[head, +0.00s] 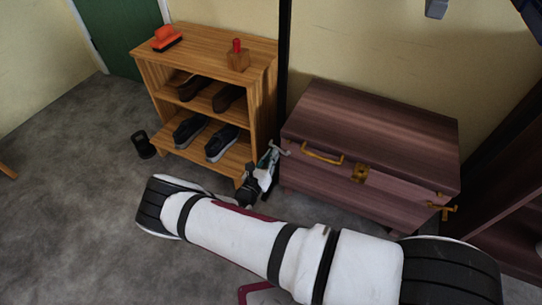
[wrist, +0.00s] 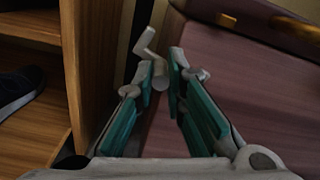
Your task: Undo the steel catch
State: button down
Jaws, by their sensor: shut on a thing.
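The steel catch (head: 283,149) is a small grey bent lever on the left end of the purple-brown wooden chest (head: 400,118). In the wrist view the catch (wrist: 148,45) shows its crooked arm rising above the fingertips, with a rounded part between them. My gripper (head: 273,152) is at the chest's left end, in the gap beside the shelf. In the wrist view my gripper (wrist: 163,67) has its green-padded fingers closed in on the catch. The part of the catch low between the fingers is partly hidden. The chest lid looks down.
A wooden shoe shelf (head: 205,60) stands close on the left, holding dark shoes (head: 222,142), with an orange brush (head: 166,38) and a wooden block with a red top (head: 238,56) on it. A black cup (head: 143,144) stands on the floor.

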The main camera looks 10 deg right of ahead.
jog(key=shift+d, duration=0.1)
jog(key=c, duration=1.6)
grip_release()
jog(key=v, duration=1.2)
